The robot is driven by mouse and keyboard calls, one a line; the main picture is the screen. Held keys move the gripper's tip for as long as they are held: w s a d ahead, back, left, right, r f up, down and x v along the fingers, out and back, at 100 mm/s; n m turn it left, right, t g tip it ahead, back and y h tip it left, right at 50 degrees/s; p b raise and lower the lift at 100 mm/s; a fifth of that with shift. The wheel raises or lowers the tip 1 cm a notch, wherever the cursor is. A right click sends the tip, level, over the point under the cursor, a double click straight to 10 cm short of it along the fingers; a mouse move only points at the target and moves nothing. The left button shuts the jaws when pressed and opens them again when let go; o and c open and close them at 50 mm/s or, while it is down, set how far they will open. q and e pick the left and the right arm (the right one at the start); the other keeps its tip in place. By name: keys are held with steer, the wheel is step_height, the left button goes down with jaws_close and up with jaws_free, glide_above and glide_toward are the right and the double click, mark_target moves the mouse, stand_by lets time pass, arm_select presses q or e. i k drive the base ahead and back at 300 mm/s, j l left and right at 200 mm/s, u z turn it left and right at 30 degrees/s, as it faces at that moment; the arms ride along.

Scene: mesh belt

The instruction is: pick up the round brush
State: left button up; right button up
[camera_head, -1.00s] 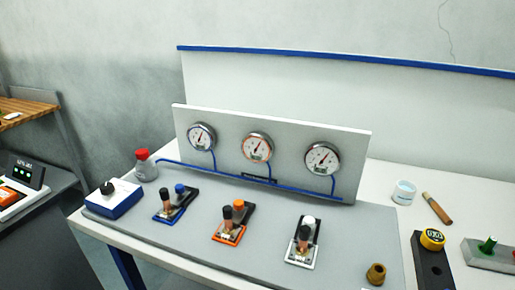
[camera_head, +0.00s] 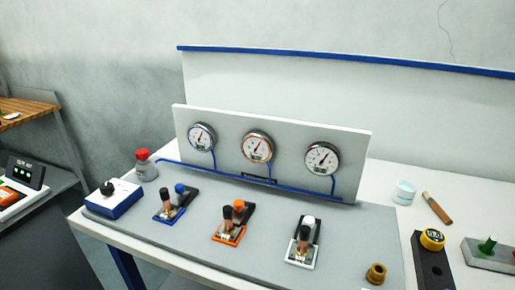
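Neither of my grippers is in view.
A grey panel (camera_head: 250,250) carries blue, orange and white lever units and a brass fitting (camera_head: 376,273). An upright board (camera_head: 290,150) with three gauges stands behind. A red-capped bottle (camera_head: 146,166) stands left.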

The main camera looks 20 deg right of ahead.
mark_target(437, 208)
steer(key=z, duration=1.75)
steer(key=l+u, duration=0.35)
steer(key=k+l+u, duration=0.1)
steer(key=u, duration=0.25)
steer(key=k+l+u, duration=0.1)
steer(key=l+u, duration=0.25)
steer(key=j, duration=0.1)
